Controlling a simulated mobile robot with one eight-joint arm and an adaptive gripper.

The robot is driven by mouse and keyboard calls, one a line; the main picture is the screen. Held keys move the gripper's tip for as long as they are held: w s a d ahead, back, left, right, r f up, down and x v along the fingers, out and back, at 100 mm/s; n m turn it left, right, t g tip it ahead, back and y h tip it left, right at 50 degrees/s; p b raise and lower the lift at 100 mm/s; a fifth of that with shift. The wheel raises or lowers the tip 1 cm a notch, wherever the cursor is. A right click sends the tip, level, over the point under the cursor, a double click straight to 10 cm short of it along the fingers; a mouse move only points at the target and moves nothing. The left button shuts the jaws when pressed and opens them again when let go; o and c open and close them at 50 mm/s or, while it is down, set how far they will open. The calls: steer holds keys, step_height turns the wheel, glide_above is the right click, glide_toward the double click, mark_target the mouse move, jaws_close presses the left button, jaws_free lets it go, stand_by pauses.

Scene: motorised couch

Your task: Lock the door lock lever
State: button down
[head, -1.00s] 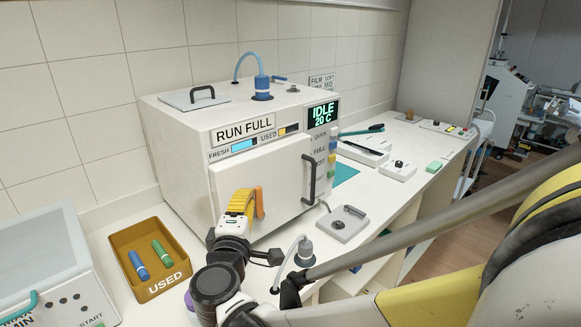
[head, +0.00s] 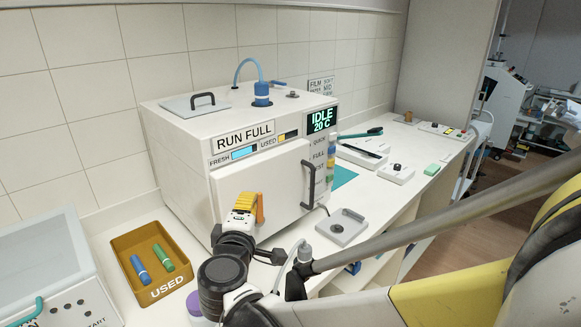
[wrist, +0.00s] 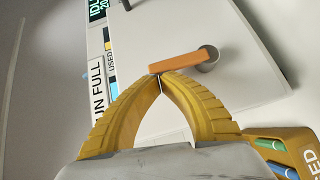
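The door lock lever is an orange bar on a round grey pivot. It shows upright on the lower left of the white machine's door in the head view (head: 260,208), and lies across the middle of the wrist view (wrist: 180,62). My gripper (wrist: 158,77) has its yellow fingers brought together at the tips, right beside the lever's free end. It looks empty; I cannot tell whether the tips touch the lever. In the head view my gripper (head: 247,197) is just left of the lever. The white door (head: 280,170) looks closed, with a dark handle (head: 308,185) on its right.
A brown USED bin (head: 120,245) with a blue and a green cylinder stands left of my arm. A white box (head: 45,270) is at the lower left. A grey plate with a knob (head: 340,228) lies right of the machine. Floor is open at right.

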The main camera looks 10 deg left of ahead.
steer(key=shift+w+d+r, duration=0.1)
steer(key=m+g+p, duration=0.1)
steer(key=p, duration=0.1)
steer(key=w+d+g+p, duration=0.1)
steer(key=p, duration=0.1)
steer(key=shift+w+d+r+m, duration=0.2)
steer(key=shift+w+r+m, duration=0.05)
steer(key=shift+r+m, duration=0.15)
steer(key=w+d+m+g+p, duration=0.1)
steer(key=w+g+y+p, duration=0.1)
steer(key=shift+d+f+m+g+p, duration=0.2)
steer(key=shift+d+m+g+p, duration=0.15)
steer(key=shift+d+m+g, duration=0.05)
steer(key=shift+w+d+f+m+g+y+p, duration=0.7)
steer(key=shift+w+d+m+g+y, duration=0.15)
steer(key=shift+g, duration=0.35)
steer(key=f+m+g+y, duration=0.1)
steer(key=w+d+f+g+y, duration=0.1)
steer(key=shift+w+f+m+g, duration=0.1)
steer(key=shift+w+m+g, duration=0.15)
steer(key=shift+m+g, duration=0.1)
steer(key=shift+s+a, duration=0.1)
steer(key=shift+s, duration=0.05)
